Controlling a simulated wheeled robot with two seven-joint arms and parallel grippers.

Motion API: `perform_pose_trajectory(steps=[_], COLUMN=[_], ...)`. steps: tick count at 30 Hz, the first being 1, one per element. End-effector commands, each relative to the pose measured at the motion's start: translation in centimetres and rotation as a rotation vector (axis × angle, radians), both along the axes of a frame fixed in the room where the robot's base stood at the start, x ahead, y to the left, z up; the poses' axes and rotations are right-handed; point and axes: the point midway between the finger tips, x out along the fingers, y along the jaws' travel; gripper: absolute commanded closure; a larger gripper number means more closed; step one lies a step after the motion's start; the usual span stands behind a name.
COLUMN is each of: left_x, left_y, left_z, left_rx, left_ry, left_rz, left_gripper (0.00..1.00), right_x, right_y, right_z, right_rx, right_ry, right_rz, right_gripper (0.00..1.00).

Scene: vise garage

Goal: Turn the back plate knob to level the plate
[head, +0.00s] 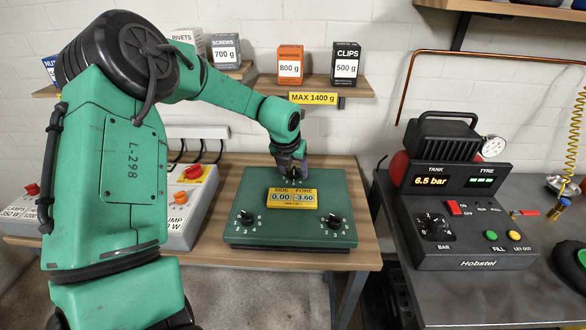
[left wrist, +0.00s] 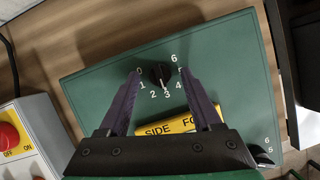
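The green plate (head: 236,190) lies on a wooden table. Its yellow display (head: 292,198) reads SIDE 0.00 and FORE -3.60. The black back knob (left wrist: 160,75) shows in the left wrist view, with a 0 to 6 scale and its pointer near 3. In the head view my gripper hides it. My left gripper (head: 292,170) is over the plate's back edge. Its purple fingers (left wrist: 161,73) are open, one on each side of the back knob with gaps; I cannot tell their height against it. My right gripper is not in view.
Two front knobs, left (head: 246,217) and right (head: 334,219), sit at the plate's front corners. A pump box (head: 185,215) stands left of the plate. A compressor panel (head: 460,235) stands on the right bench. A shelf (head: 345,88) with boxes hangs above the plate.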

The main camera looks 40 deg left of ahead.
Motion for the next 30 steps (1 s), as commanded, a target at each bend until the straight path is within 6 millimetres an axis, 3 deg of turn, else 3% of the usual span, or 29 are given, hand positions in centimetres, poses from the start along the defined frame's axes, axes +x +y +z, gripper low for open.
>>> perform_pose_trajectory(steps=[1, 5, 20, 30], left_x=[0.0, 0.0, 0.0, 0.0], left_y=[0.0, 0.0, 0.1, 0.4], left_z=[0.0, 0.0, -0.1, -0.3], left_rx=[0.0, 0.0, -0.003, -0.003], left_ry=[0.0, 0.0, -0.002, -0.005], left_rz=[0.0, 0.0, -0.08, -0.336], left_gripper=[0.5, 0.99, 1.0, 1.0], right_x=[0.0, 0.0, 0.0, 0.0], right_y=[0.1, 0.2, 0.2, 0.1], right_z=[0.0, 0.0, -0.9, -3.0], right_rx=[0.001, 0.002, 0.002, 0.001], right_ry=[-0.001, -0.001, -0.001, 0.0], right_rz=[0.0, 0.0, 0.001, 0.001], right_gripper=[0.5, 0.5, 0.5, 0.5])
